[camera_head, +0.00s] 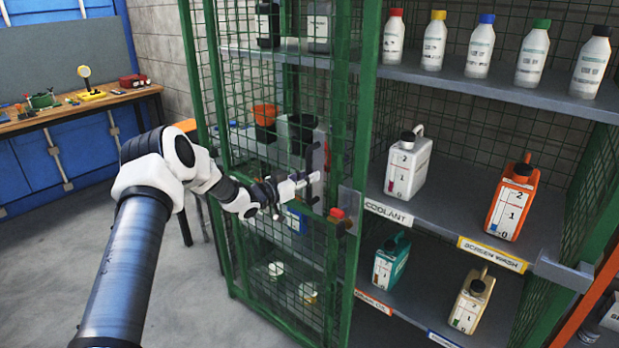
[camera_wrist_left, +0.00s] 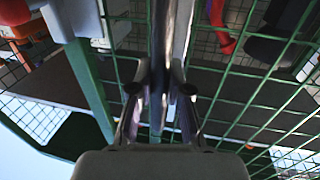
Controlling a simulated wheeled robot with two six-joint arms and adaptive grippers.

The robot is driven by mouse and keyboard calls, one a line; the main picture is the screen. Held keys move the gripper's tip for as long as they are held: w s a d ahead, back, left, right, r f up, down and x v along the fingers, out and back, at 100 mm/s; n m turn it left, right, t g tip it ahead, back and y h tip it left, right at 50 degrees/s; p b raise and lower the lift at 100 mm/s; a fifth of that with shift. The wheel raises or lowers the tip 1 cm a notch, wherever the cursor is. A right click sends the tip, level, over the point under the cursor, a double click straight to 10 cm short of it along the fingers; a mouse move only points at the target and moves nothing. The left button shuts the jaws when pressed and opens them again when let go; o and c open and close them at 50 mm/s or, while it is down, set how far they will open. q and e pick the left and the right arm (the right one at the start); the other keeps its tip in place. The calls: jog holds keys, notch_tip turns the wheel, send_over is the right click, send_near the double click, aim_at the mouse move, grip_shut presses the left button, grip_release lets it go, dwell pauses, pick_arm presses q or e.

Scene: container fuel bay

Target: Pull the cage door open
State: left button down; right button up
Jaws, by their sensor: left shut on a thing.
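The cage door (camera_head: 367,130) has a green frame with wire mesh. It stands at an angle to the shelf fronts, and the shelves to its right show with no mesh in front. A grey upright handle (camera_head: 317,160) is on the door near its right edge. My left gripper (camera_head: 303,184) is shut on this handle, reaching in from the left. In the left wrist view the handle (camera_wrist_left: 171,45) runs upright between the two fingers (camera_wrist_left: 160,105). A plate with a red part (camera_head: 337,213) sits just below and right of the handle. My right gripper is out of view.
Grey shelves hold several bottles (camera_head: 480,47), a white coolant jug (camera_head: 407,165), an orange screen wash jug (camera_head: 512,200) and other jugs. A wooden workbench (camera_head: 60,113) stands at the back left. The grey floor (camera_head: 50,265) at the left is clear.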

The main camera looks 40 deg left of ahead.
pick_arm(q)
jog(key=c, duration=1.1)
grip_release()
jog(key=v, duration=1.1)
jog(key=shift+s, duration=0.4)
jog(key=shift+a+f, duration=0.1)
jog(key=shift+a, duration=0.05)
